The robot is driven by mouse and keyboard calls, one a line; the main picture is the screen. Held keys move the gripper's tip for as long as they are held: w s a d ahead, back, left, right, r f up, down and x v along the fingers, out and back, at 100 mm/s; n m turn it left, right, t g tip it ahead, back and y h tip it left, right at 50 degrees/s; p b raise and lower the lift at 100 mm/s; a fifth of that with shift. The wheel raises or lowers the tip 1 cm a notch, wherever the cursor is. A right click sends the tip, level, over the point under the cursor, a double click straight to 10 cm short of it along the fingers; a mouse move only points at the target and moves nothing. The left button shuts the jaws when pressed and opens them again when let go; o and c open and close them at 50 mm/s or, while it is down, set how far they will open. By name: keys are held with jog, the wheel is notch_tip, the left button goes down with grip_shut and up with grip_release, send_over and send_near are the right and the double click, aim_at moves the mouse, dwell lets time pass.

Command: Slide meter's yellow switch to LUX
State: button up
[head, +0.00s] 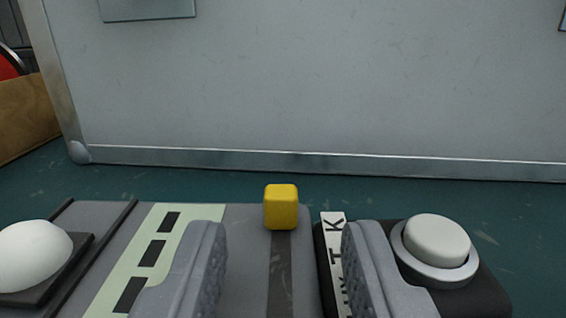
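The meter (240,245) is a grey device lying flat on the teal surface, with a pale green strip bearing dark rectangular marks. Its yellow switch (281,207) is a small rounded block at the far end of a dark slot (281,270). My gripper (281,240) is open, one grey finger on each side of the slot. The switch shows between and just beyond the fingertips, with clear gaps on both sides. No finger is seen touching it. No LUX label is readable; the fingers cover parts of the meter.
A white dome (33,255) sits on the meter's left part. To the right is a black device with a white round button (436,242) and a partly hidden lettered label (334,240). A large grey metal-framed panel (320,80) stands behind. A cardboard box (25,115) is at left.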

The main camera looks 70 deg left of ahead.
aim_at(281, 207)
jog(key=shift+x, duration=1.4)
grip_shut()
